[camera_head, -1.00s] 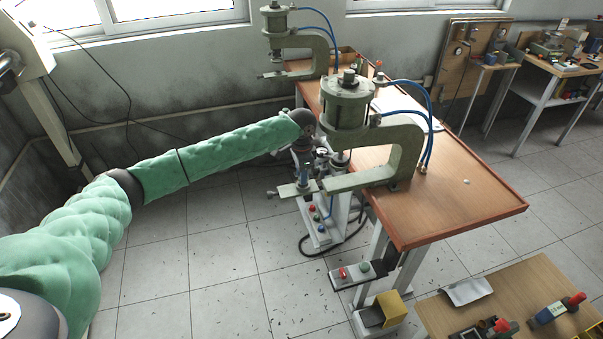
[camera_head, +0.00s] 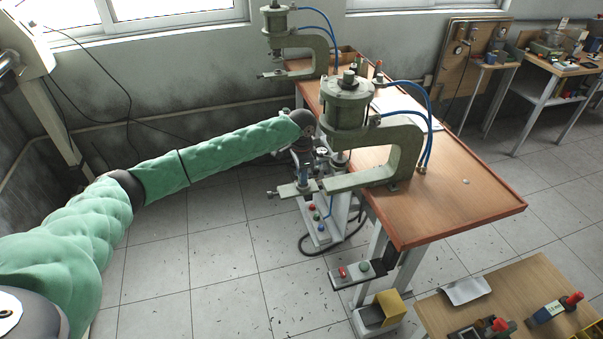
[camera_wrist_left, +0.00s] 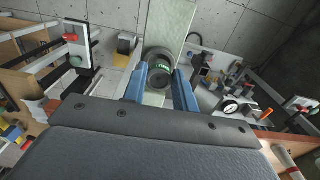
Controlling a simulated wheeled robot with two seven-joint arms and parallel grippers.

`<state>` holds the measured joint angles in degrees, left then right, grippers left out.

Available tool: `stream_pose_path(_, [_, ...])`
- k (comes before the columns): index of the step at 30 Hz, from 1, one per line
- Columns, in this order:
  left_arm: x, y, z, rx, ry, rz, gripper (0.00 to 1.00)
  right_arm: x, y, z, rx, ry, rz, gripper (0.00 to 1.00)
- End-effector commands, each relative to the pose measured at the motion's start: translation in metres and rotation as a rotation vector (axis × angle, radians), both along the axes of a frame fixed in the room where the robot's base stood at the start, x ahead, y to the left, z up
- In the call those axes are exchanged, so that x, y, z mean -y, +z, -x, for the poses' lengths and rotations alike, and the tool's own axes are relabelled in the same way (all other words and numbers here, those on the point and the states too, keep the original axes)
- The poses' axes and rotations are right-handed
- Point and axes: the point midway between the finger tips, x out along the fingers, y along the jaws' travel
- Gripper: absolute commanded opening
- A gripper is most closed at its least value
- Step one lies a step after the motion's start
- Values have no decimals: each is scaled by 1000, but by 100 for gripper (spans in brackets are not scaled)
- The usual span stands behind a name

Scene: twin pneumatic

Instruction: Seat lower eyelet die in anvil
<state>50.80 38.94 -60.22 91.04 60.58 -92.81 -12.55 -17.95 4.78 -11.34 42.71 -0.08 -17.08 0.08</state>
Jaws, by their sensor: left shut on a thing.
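My left arm, in a green sleeve, reaches to the near press (camera_head: 400,150) in the head view. My left gripper (camera_head: 305,180) is just above the press's lower arm (camera_head: 345,183), at its front end. In the left wrist view the blue fingers of my left gripper (camera_wrist_left: 163,85) are shut on a dark round die (camera_wrist_left: 157,62) with a green ring. The die is over or at the anvil end of the pale lower arm (camera_wrist_left: 170,22). I cannot tell whether it touches the anvil, which is mostly hidden. My right gripper is not in view.
A second press (camera_head: 290,40) stands at the back of the wooden table (camera_head: 465,205). The press's upper cylinder (camera_head: 347,105) is close beside my left wrist. A button box (camera_head: 357,272) and yellow pedal (camera_head: 390,304) are below. A small table (camera_head: 445,318) is at lower right.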

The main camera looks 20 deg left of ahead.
Motion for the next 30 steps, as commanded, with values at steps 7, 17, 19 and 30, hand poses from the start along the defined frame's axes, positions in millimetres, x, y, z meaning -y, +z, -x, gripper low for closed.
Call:
stream_pose_path(7, [0, -3, 0, 0, 0, 0, 1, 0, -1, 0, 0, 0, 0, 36])
stream_pose_path(17, [0, -10, 0, 0, 0, 0, 1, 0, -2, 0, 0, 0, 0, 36])
stream_pose_path(19, [0, -11, 0, 0, 0, 0, 1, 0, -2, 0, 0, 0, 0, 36])
stream_pose_path(30, [0, -18, 0, 0, 0, 0, 1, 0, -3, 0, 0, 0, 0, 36])
